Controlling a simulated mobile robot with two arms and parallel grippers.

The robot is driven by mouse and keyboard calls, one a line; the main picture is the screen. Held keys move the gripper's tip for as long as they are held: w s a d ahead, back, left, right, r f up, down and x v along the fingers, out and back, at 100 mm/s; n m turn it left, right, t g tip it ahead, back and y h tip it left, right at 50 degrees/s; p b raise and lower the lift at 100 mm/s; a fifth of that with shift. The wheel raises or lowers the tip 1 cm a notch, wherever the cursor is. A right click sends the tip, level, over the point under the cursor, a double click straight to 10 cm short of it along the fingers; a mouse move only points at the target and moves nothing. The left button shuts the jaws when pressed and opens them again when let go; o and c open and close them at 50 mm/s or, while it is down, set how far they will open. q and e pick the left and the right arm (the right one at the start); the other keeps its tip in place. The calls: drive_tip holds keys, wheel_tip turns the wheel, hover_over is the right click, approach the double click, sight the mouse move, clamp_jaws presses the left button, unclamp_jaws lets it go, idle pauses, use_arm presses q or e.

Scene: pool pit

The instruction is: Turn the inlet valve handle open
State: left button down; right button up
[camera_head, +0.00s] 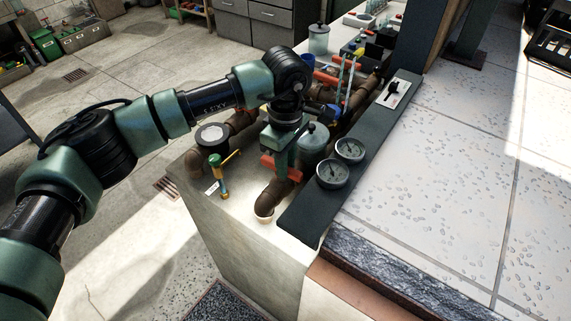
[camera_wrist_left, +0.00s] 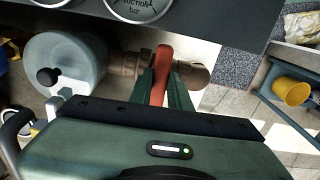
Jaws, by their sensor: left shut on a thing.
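A red-orange valve handle (camera_head: 267,167) sits on the brown pipe (camera_head: 272,196) at the near end of the pale plinth. It also shows in the left wrist view as a red lever (camera_wrist_left: 160,68). My left gripper (camera_head: 284,165) comes down on it from above and is shut on it. In the left wrist view the green fingers (camera_wrist_left: 161,88) stand on both sides of the lever. The gripper hides part of the handle and the valve body in the head view. My right gripper is not in view.
Two round gauges (camera_head: 341,161) sit on the dark panel right of the gripper. A grey pot (camera_head: 313,143) stands close behind it. A brass tap with a yellow lever (camera_head: 224,172) is to the left. More pipes and red handles (camera_head: 327,78) lie farther back.

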use_arm(q)
drive_tip(key=n+b, duration=0.4)
drive_tip(key=b, duration=0.1)
drive_tip(key=shift+w+d+f+n, duration=0.1)
drive_tip(key=shift+w+f+n, duration=0.1)
drive_tip(key=shift+f+n, duration=0.1)
drive_tip(key=n+b, duration=0.3)
drive_tip(key=shift+w+n, duration=0.2)
drive_tip(key=shift+n, duration=0.1)
drive_tip(key=n+b, duration=0.1)
drive_tip(key=n, duration=0.1)
drive_tip(key=n+b, duration=0.2)
drive_tip(key=shift+w+r+n, duration=0.1)
drive_tip(key=shift+w+n, duration=0.1)
drive_tip(key=shift+n, duration=0.1)
drive_tip(key=shift+w+a+r+n+b, duration=0.1)
drive_tip(key=shift+n+b, duration=0.5)
drive_tip(key=shift+n, duration=0.5)
drive_tip(key=shift+w+a+n+b, duration=0.1)
drive_tip(key=shift+n+b, duration=0.45)
drive_tip(key=shift+n, duration=0.55)
drive_tip(key=c, duration=1.3)
unclamp_jaws()
drive_tip(key=shift+r, duration=0.15)
